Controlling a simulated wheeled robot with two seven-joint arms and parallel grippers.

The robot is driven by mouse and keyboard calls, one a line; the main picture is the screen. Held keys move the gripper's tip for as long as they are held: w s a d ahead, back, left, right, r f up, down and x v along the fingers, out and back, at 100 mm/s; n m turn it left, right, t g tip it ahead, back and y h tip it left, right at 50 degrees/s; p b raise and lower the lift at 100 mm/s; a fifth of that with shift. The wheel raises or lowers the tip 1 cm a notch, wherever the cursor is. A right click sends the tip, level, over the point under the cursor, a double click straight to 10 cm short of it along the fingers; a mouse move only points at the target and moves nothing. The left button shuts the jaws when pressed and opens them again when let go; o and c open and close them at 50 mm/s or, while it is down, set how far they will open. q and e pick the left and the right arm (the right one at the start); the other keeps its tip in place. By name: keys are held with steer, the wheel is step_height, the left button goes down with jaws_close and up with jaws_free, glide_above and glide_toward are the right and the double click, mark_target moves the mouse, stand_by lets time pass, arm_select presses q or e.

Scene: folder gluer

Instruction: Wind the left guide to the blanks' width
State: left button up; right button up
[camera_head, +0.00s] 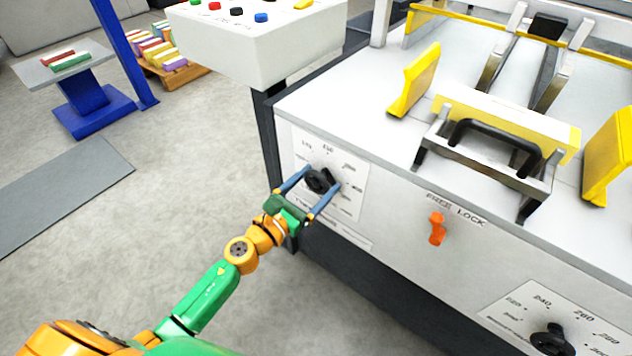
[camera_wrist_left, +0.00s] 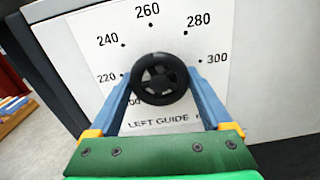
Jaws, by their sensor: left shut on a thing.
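The left guide's black handwheel (camera_head: 318,181) is on the machine's front panel, over a white dial plate (camera_head: 350,190). In the left wrist view the handwheel (camera_wrist_left: 159,79) sits in front of the plate (camera_wrist_left: 190,50), marked "LEFT GUIDE" with numbers such as 220, 240, 260, 280 and 300. I cannot make out a pointer. My left gripper (camera_head: 305,190) is shut on the handwheel, one blue finger on each side; its fingers also show in the left wrist view (camera_wrist_left: 160,90). A yellow guide plate (camera_head: 415,80) stands on the deck above. My right gripper is not in view.
An orange lever (camera_head: 437,229) under "FREE LOCK" and a second black knob (camera_head: 552,340) are to the right on the panel. A button box (camera_head: 262,45) stands at the upper left. The floor left of the machine is clear near my arm.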

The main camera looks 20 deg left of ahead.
arm_select(q)
steer(key=n, duration=0.5)
steer(key=shift+d+n+p, duration=0.1)
steer(key=shift+n+p, duration=0.2)
steer(key=n, duration=0.4)
steer(key=shift+r+p, duration=0.1)
steer(key=shift+p, duration=0.3)
steer(key=n+p, duration=0.1)
steer(key=n, duration=0.4)
steer(key=shift+s+d, duration=0.1)
steer(key=n+p, duration=0.1)
steer(key=n, duration=0.3)
steer(key=shift+r+n, duration=0.15)
steer(key=shift+n, duration=0.15)
steer(key=n+p, duration=0.2)
steer(key=n, duration=0.2)
steer(key=shift+r, duration=0.1)
steer(key=n+p, duration=0.1)
steer(key=n, duration=0.4)
steer(key=n+p, duration=0.1)
steer(key=n, duration=0.2)
steer(key=shift+n, duration=2.1)
